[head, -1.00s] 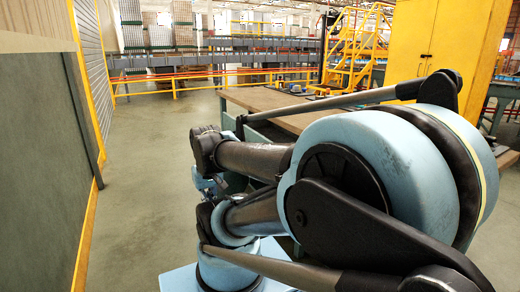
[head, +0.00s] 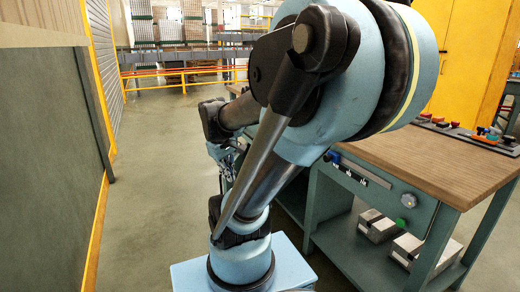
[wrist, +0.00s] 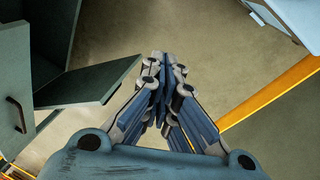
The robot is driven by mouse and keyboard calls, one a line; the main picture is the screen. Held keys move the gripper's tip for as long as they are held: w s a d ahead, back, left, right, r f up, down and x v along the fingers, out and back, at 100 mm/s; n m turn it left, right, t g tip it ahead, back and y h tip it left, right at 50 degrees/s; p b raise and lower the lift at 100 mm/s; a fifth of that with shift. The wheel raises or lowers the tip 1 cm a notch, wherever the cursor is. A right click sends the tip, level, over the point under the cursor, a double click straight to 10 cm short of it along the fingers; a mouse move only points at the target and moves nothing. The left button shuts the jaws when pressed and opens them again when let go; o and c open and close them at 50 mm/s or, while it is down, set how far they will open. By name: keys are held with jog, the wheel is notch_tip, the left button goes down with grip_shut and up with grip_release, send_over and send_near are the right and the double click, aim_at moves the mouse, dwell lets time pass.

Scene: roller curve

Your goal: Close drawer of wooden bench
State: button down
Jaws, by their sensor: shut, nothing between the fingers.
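The wooden bench (head: 440,155) stands at the right in the head view, with a brown top and a grey-green frame. Its visible front has a panel (head: 370,185) with small switches; my arm hides the rest. No open drawer can be made out there. In the wrist view, a grey-green panel (wrist: 90,86) juts out at the left beside a body with a dark handle (wrist: 15,115); I cannot tell whether it is the drawer.
Boxes (head: 410,250) lie on the bench's lower shelf. Small coloured items (head: 470,130) lie on its top. A yellow cabinet (head: 470,60) stands behind. A dark green wall panel (head: 50,170) borders the left. The floor (head: 160,190) between is clear.

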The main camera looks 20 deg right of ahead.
jog(key=w+d+n+g+h, duration=0.15)
jog(key=w+d+n, duration=0.35)
jog(key=w, duration=0.5)
jog(key=w+d+n+h, duration=0.35)
jog(key=w+d, duration=0.25)
jog(key=w, duration=0.5)
jog(key=w+d+n+h, duration=0.2)
jog(key=w+d+n, duration=0.35)
jog(key=w, duration=0.45)
jog(key=d+r+x, duration=0.1)
jog(key=x, duration=1.1)
jog(key=shift+d, duration=0.65)
jog(key=shift+a+r, duration=0.1)
jog(key=shift+w, duration=0.1)
